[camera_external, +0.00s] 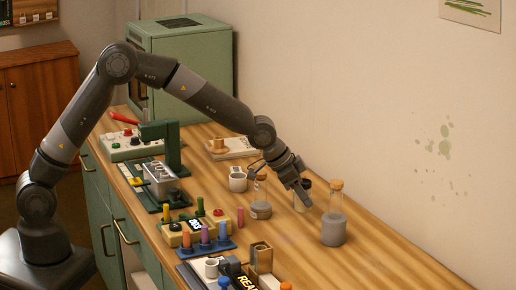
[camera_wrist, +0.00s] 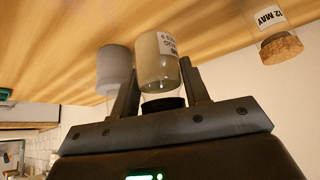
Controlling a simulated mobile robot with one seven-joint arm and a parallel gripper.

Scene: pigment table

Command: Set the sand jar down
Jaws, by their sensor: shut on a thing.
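The sand jar (camera_wrist: 157,60) is a pale sand-coloured jar with a white label and a dark lid. In the wrist view it is between the two fingers of my gripper (camera_wrist: 160,75), which is shut on it. In the external view my gripper (camera_external: 302,190) points down over the right part of the table, and the pale jar (camera_external: 299,203) shows partly behind it. The fingers partly hide the jar there. I cannot tell whether its base touches the table (camera_external: 385,262).
A tall grey corked jar (camera_external: 334,229) stands close on the right. A rack of coloured vials (camera_external: 206,244) and an open wooden box (camera_external: 261,258) are nearer. The table's right front is clear.

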